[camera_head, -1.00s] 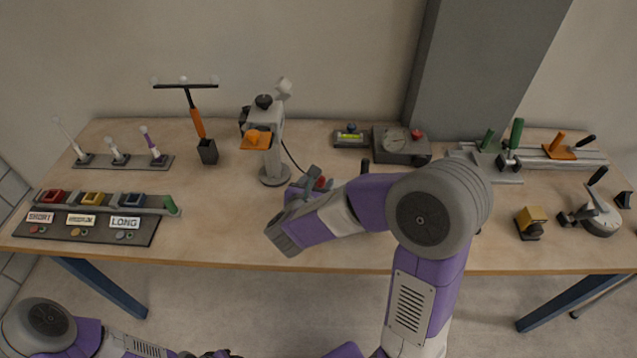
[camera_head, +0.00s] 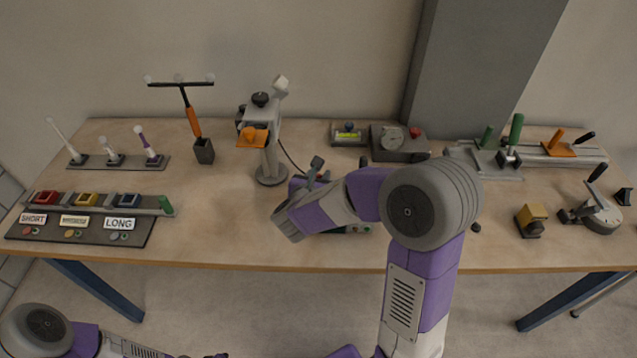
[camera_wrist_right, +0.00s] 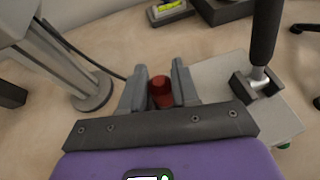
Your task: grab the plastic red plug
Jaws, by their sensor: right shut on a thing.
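The red plug (camera_wrist_right: 161,91) is between the two grey fingers of my right gripper (camera_wrist_right: 160,90) in the right wrist view. The fingers are shut on its sides, with its round top showing between them. In the head view my right gripper (camera_head: 319,172) is over the middle of the table, right of the grey stand; the plug is hidden there by the gripper. I cannot tell whether the plug touches anything below. My left gripper is not in view; only part of my left arm shows at the bottom left.
A grey stand with an orange piece (camera_head: 254,137) is just left of my right gripper, with a dark cable. A light plate with a black-handled lever (camera_wrist_right: 264,45) is close on the right. The front left-centre of the wooden table (camera_head: 225,225) is clear.

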